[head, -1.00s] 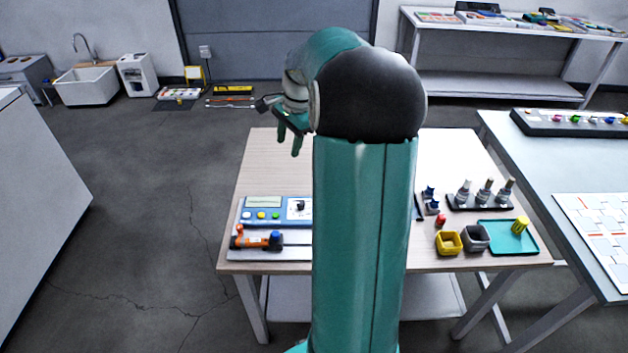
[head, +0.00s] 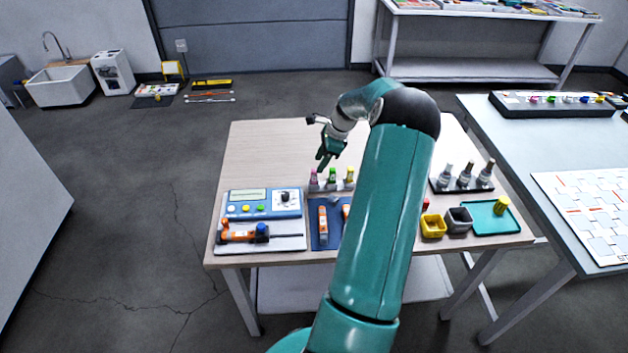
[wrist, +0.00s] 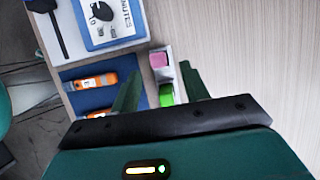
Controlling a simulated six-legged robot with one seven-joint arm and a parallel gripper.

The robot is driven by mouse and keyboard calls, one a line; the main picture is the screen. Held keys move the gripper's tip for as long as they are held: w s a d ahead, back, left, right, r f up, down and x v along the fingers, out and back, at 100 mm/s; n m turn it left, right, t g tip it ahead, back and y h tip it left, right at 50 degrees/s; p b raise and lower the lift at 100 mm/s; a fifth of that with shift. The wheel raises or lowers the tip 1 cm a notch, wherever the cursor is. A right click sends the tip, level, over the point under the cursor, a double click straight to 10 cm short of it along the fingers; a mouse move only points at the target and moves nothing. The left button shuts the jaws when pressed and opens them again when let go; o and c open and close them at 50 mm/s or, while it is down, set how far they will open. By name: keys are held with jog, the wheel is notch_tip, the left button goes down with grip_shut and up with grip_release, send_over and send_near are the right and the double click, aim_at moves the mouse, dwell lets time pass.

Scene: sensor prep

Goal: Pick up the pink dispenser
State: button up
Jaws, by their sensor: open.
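The pink dispenser (head: 314,176) stands upright at the left end of a short row on the wooden table, beside a green one (head: 332,175) and a yellow one (head: 349,174). In the wrist view the pink top (wrist: 160,61) shows just beyond my fingertips, and the green top (wrist: 166,95) lies between my fingers. My gripper (head: 323,166) is open and empty, with its fingers pointing down just above and behind the row. It also shows in the wrist view (wrist: 160,80). The yellow dispenser is hidden there.
A blue device (head: 262,212) and an orange tool (head: 240,234) lie left of the row. A blue mat with orange tools (head: 323,222) lies in front. Grey-topped bottles (head: 465,175), yellow and grey cups (head: 433,226) and a teal tray (head: 485,228) stand right. The table's back left is clear.

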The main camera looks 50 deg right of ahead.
aim_at(314, 170)
jog(key=x, duration=0.5)
jog(key=shift+w+a+f, duration=0.1)
jog(key=shift+a+f, duration=0.1)
jog(key=shift+f, duration=0.15)
jog(key=shift+c, duration=0.4)
grip_shut()
